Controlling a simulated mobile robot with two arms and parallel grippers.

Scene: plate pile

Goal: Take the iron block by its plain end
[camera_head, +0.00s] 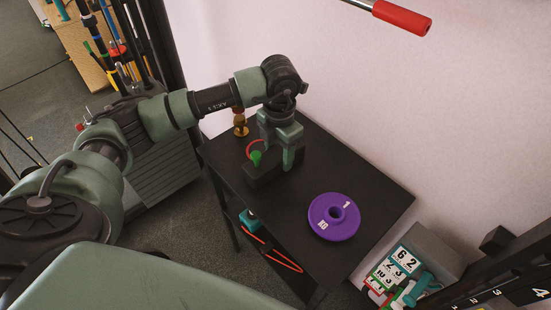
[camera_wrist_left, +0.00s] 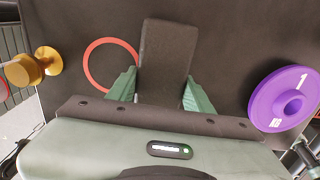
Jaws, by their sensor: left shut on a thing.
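The iron block (camera_head: 262,174) is a dark, plain bar on the black table. In the left wrist view the block (camera_wrist_left: 165,58) runs up from between the fingers, and its bare end shows. My left gripper (camera_head: 280,152) is shut on the block, with one green finger on each side, as the left wrist view also shows (camera_wrist_left: 160,92). A small bright green piece (camera_head: 256,158) shows by the block's near-left end in the head view. It is hidden in the wrist view, and I cannot tell whether it is fixed to the block. My right gripper is not in view.
A red ring (camera_wrist_left: 108,66) lies beside the block on the black table (camera_head: 300,207). A gold weight (camera_head: 240,125) stands at the table's left edge. A purple plate (camera_head: 334,217) lies to the right. A red-handled bar (camera_head: 402,17) shows above. The wall is close behind.

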